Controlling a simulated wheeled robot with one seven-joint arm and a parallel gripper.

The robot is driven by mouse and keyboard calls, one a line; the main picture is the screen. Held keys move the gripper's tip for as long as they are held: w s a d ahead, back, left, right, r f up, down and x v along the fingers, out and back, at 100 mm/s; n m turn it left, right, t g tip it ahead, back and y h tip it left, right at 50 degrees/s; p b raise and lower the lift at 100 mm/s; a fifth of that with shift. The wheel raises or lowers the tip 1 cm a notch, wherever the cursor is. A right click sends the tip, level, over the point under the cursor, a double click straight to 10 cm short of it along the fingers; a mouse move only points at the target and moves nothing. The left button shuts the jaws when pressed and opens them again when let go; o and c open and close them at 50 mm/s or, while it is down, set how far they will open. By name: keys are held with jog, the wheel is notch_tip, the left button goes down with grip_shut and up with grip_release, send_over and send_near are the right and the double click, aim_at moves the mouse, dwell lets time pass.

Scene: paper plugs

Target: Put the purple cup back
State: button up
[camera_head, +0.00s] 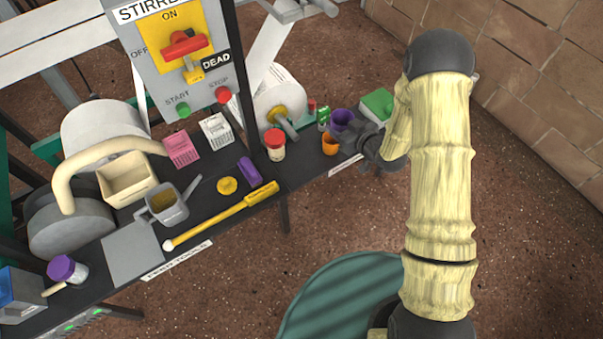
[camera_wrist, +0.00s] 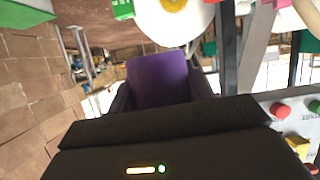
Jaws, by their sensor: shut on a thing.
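The purple cup (camera_head: 342,118) is at the right end of the dark table in the head view, just behind an orange cup (camera_head: 330,144). My gripper (camera_head: 358,134) reaches in from the right and is shut on the purple cup. In the wrist view the purple cup (camera_wrist: 160,78) fills the space between the two dark fingers of my gripper (camera_wrist: 162,92). My gripper hides part of the cup's lower right side in the head view. I cannot tell whether its base touches the table.
A green box (camera_head: 377,104) is just right of the cup. A small green-and-white item (camera_head: 323,117) and a red-lidded jar (camera_head: 274,144) are to its left. A long yellow-handled tool (camera_head: 225,214) lies along the table's front.

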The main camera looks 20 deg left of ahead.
jog(key=s+a+f+n+g+y+b, duration=0.1)
jog(key=a+f+n+g+y+b, duration=0.2)
jog(key=b, duration=1.7)
jog(key=a+f+n+g, duration=0.3)
jog(key=a+f, duration=0.4)
jog(key=a, duration=0.1)
jog(key=shift+s+a+f+g, duration=0.3)
jog(key=shift+a, duration=0.05)
jog(key=b, duration=0.3)
send_over(301, 164)
jog(key=shift+f, duration=2.5)
notch_tip(301, 164, down, 5)
jog(key=b, duration=0.3)
